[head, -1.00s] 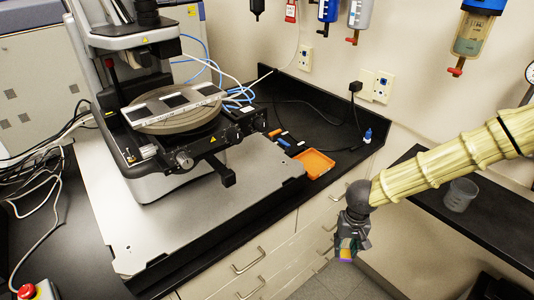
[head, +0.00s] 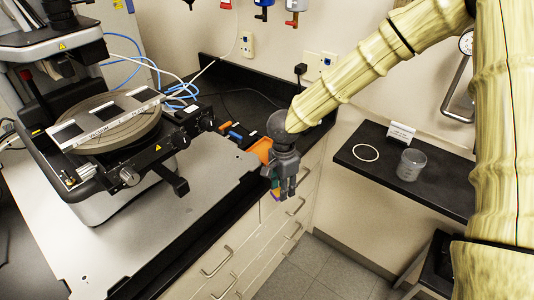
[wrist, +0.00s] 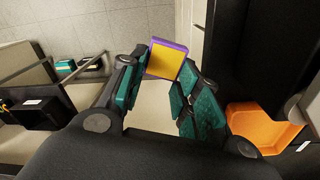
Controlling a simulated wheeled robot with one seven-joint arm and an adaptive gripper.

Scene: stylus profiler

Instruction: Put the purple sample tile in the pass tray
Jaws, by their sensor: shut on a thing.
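My gripper (head: 284,190) is shut on the purple sample tile (wrist: 167,59). In the wrist view the tile sits between the fingertips, with a purple rim and a yellow-orange face. In the head view only a small purple bit of the tile (head: 275,194) shows beside the fingers. My gripper hangs pointing down, at the bench's front edge by the drawers. An orange tray (head: 262,149) lies on the black bench just behind my gripper and is partly hidden by it. The tray also shows at the right in the wrist view (wrist: 262,128). No label on it can be read.
The profiler's round stage (head: 105,125) and black stage parts stand left of the tray. Small blue and orange items (head: 234,134) lie beside the tray. A lower black shelf (head: 430,190) at the right holds a clear beaker (head: 411,164), a white ring (head: 366,152) and a small card (head: 401,133).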

